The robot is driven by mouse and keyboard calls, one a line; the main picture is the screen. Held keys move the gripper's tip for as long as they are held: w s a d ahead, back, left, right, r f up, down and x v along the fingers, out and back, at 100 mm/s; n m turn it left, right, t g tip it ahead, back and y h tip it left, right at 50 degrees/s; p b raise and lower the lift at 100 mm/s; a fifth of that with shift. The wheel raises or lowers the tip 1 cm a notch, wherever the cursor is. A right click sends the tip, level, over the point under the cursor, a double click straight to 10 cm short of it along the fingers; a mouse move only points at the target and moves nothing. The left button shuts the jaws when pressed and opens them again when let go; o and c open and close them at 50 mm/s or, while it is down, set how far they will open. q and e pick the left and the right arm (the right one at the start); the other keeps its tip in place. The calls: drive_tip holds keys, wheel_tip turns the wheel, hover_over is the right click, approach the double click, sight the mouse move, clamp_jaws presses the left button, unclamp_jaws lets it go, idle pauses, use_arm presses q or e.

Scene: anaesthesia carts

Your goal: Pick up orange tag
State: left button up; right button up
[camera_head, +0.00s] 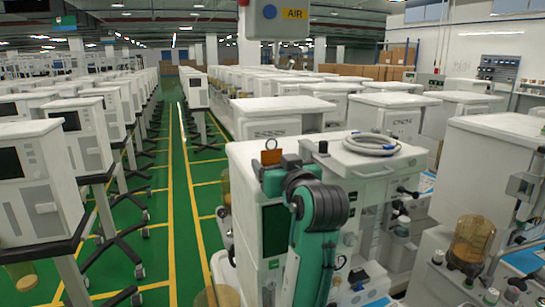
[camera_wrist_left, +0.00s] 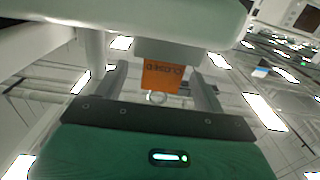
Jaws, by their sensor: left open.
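The orange tag (camera_head: 271,157) is a small flat piece with a dark loop on top, at the top front of a white anaesthesia cart (camera_head: 245,160). In the left wrist view the tag (camera_wrist_left: 162,77) shows dark, upside-down lettering and lies between my two fingers, with a gap on each side. My left gripper (camera_head: 272,166) is open right at the tag, its fingers largely hidden behind my teal wrist in the head view. In the left wrist view the open gripper (camera_wrist_left: 160,80) shows both grey fingers. My right gripper is not in view.
A coiled grey hose (camera_head: 371,143) lies on the cart top, right of my arm. Another white cart (camera_head: 490,160) stands at the right. Rows of white machines stand left and behind. A green floor aisle (camera_head: 180,200) with yellow lines is free at the left.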

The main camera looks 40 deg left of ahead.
sight(272, 159)
use_arm(q)
drive_tip(key=p+x, duration=0.2)
drive_tip(key=x, duration=0.1)
drive_tip(key=shift+s+a+r, duration=0.1)
drive_tip(key=shift+a+r, duration=0.05)
drive_tip(key=shift+a, duration=0.55)
drive_tip(key=shift+w+d, duration=0.1)
drive_tip(key=shift+w, duration=0.1)
drive_tip(key=c, duration=1.1)
drive_tip(key=shift+o, duration=0.2)
wheel_tip(272, 159, up, 10)
drive_tip(key=b, duration=0.3)
